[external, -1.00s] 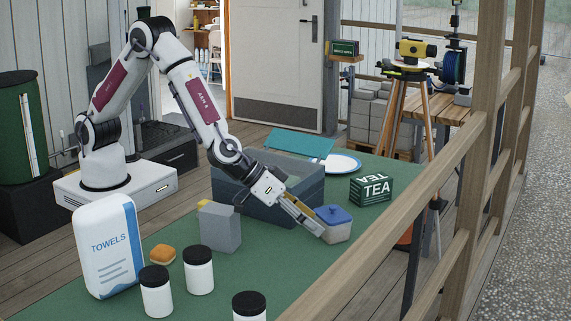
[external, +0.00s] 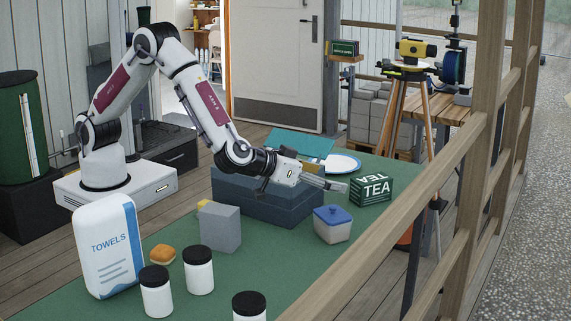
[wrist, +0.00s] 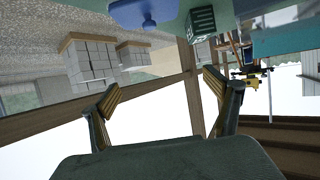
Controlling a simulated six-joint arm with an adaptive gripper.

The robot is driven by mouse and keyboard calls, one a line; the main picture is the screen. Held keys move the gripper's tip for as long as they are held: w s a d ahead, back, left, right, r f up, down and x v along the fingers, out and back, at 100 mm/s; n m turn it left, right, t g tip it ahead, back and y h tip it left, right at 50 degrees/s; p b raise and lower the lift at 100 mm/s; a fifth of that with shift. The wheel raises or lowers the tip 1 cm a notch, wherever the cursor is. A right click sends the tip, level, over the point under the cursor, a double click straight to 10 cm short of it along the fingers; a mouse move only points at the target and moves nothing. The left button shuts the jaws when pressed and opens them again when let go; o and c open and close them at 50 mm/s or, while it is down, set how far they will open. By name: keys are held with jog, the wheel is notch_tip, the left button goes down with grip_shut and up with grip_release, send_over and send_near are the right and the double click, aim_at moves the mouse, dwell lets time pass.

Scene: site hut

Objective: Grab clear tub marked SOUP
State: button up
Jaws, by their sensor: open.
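A clear tub with a blue lid (external: 332,223) stands upright on the green table, right of centre in the external view. No SOUP marking is legible on it. Its blue lid also shows at the top of the wrist view (wrist: 148,14). My gripper (external: 345,186) is above and just behind the tub, apart from it, and points right toward the TEA box. In the wrist view my gripper (wrist: 163,92) has its two fingers spread wide with nothing between them.
A green TEA box (external: 371,190) stands right of the tub. A dark blue crate (external: 265,200) is behind-left, with a white plate (external: 343,163) beyond. A grey block (external: 220,229), a TOWELS pack (external: 107,246) and several black-lidded jars stand left and in front. A wooden railing (external: 385,176) crosses the right side.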

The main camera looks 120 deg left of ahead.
aim_at(331, 207)
notch_tip(331, 207, down, 8)
jog(key=shift+f, duration=0.15)
jog(key=shift+w+a+f, duration=0.15)
jog(key=shift+w+a, duration=0.15)
jog(key=shift+a, duration=0.15)
jog(key=shift+a, duration=0.1)
dwell(0.4)
jog(key=shift+x, duration=3.1)
jog(key=c, duration=2.2)
